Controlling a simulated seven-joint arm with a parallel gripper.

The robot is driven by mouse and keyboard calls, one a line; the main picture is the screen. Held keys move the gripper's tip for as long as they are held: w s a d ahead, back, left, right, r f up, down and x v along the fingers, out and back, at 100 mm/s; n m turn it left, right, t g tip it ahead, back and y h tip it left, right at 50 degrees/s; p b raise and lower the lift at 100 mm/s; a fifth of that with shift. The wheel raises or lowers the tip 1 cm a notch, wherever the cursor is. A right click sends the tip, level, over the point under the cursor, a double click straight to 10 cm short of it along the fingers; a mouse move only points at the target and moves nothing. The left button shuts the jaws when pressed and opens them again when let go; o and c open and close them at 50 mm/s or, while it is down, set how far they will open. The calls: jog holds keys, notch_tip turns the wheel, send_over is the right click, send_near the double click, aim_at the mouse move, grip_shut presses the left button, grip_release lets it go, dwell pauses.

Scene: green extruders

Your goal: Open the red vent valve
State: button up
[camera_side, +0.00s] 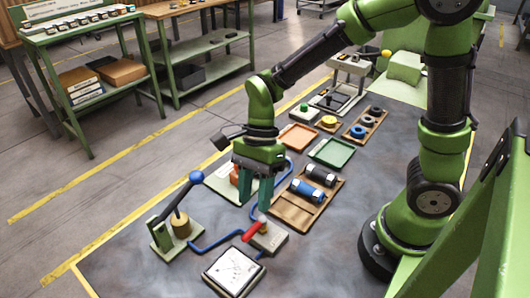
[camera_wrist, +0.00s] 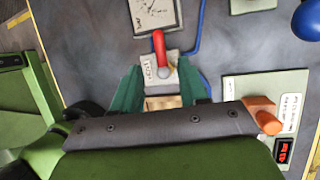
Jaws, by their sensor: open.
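The red vent valve is a red lever (camera_side: 253,230) on a small pale block (camera_side: 272,240) at the front middle of the bench in the side view. In the wrist view the lever (camera_wrist: 158,42) points up the picture toward the gauge, from a silver pivot on the labelled block (camera_wrist: 150,76). My gripper (camera_side: 254,207) is open and points down, its green fingertips just behind and above the lever. In the wrist view my gripper (camera_wrist: 160,88) has its fingers apart, either side of the block's lower part. I see no clear contact with the lever; the exact height gap is unclear.
A square gauge (camera_side: 233,271) lies in front of the valve. A blue-ball lever (camera_side: 196,177) stands to the left. A panel with an orange part (camera_wrist: 264,117) and red display (camera_wrist: 283,151) is close beside my gripper. Blue hoses (camera_side: 213,241) and a wooden tray (camera_side: 300,215) surround it.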

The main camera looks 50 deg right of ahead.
aim_at(252, 229)
jog(key=x, duration=0.6)
jog(key=shift+c, duration=0.2)
grip_shut()
